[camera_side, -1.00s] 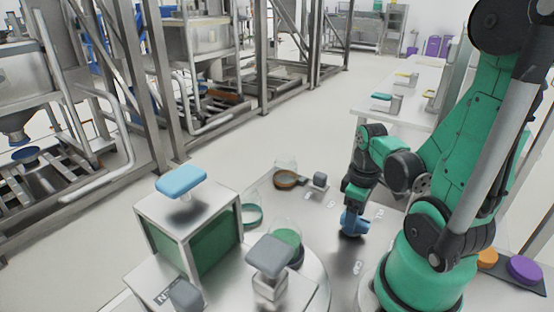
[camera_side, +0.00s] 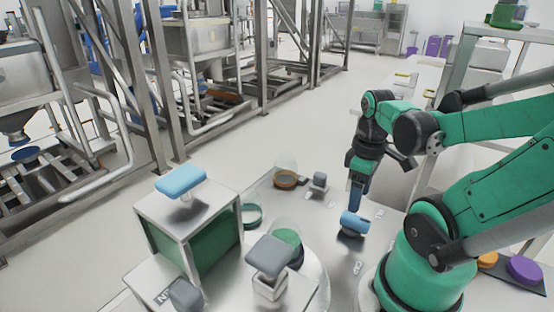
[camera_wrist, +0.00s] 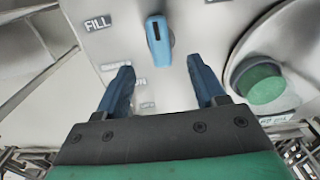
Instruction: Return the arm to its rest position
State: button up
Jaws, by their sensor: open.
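My gripper (camera_side: 356,207) points down at the steel worktop, close above a blue knob (camera_side: 354,224). In the wrist view my gripper (camera_wrist: 161,65) has its two blue fingers spread, with nothing between them. The blue knob (camera_wrist: 159,42) lies just beyond the fingertips there, with a dark slot along its top and a "FILL" label to its left. Other labels are partly hidden by the left finger. I cannot tell the exact gap between fingertips and knob.
A steel box with a blue handle (camera_side: 181,181) and a grey handle (camera_side: 268,254) stand left of the knob. Orange (camera_side: 487,259) and purple (camera_side: 525,270) buttons lie beside my base.

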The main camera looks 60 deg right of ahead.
dwell(0.3)
jog(key=w+a+r+t, duration=0.5)
jog(key=w+a+t, duration=0.2)
jog(key=w+a, duration=0.5)
jog(key=shift+w+a+r, duration=0.2)
jog(key=shift+w, duration=0.2)
